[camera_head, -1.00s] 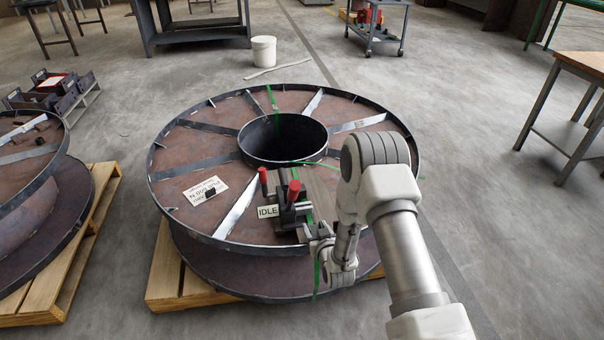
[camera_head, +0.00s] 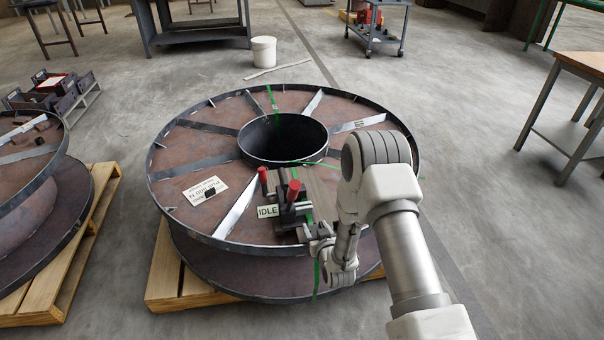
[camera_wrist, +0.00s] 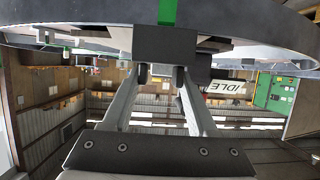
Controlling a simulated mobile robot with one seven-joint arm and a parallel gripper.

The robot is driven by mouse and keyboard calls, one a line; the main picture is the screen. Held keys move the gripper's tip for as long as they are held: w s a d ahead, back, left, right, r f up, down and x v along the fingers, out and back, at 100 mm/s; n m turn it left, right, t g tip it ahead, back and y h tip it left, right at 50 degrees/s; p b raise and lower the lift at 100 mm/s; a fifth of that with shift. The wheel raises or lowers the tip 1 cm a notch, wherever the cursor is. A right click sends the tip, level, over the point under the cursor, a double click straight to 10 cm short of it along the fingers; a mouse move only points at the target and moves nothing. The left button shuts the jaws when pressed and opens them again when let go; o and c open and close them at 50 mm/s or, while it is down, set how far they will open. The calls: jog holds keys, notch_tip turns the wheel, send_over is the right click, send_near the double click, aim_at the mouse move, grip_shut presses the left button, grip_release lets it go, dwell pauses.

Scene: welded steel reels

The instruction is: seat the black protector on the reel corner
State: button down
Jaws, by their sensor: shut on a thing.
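The large steel reel (camera_head: 225,235) lies flat, with a green strap (camera_head: 317,278) running across its top and down over the near rim. My gripper (camera_head: 318,238) is at this near rim, beside the strap. In the wrist view, my gripper's two fingers (camera_wrist: 160,76) are shut on the black protector (camera_wrist: 165,42), a dark block at the reel's rim (camera_wrist: 75,38). The strap (camera_wrist: 168,12) shows just above the block. I cannot tell whether the protector touches the rim or sits fully on the corner. In the head view my gripper mostly hides it.
A strapping tool (camera_head: 286,196) with red handles and an IDLE sign (camera_head: 268,211) stands on the reel beside my gripper. A small black piece (camera_head: 210,191) lies on the reel's paper label. The reel rests on a wooden pallet (camera_head: 170,285). Another reel (camera_head: 50,215) stands left.

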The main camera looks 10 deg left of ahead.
aim_at(315, 234)
jog(key=shift+f+b, duration=1.6)
jog(key=shift+b, duration=0.35)
dwell(2.1)
jog(key=shift+c, duration=0.5)
grip_release()
jog(key=shift+r, duration=0.1)
jog(key=shift+o, duration=0.5)
